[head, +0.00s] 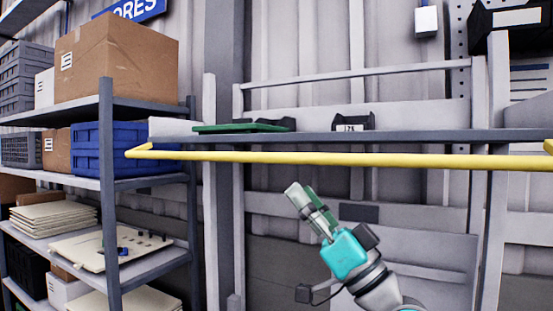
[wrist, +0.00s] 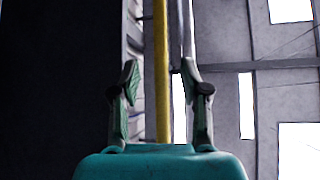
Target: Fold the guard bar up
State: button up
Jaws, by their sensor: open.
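The yellow guard bar (head: 340,160) runs level across the front of the grey shelf, with bent ends at left and right. My gripper (head: 304,188) is open and empty in the head view. It points up and left, and its tips appear a little below the bar. In the wrist view the bar (wrist: 162,75) passes lengthwise between the two green-padded fingers of the gripper (wrist: 158,68). It lies beyond them, with gaps on both sides; the exact distance is unclear.
The grey shelf (head: 420,137) behind the bar holds a green flat item (head: 240,128) and a small black labelled holder (head: 353,121). At left stands a rack (head: 108,200) with a cardboard box (head: 117,58) and blue crate (head: 92,148). The space left of my gripper is clear.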

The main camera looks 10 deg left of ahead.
aim_at(273, 157)
jog(key=x, duration=0.9)
jog(key=shift+w+a+r, duration=0.1)
jog(key=shift+a+r, duration=0.1)
jog(key=shift+r, duration=0.05)
grip_shut()
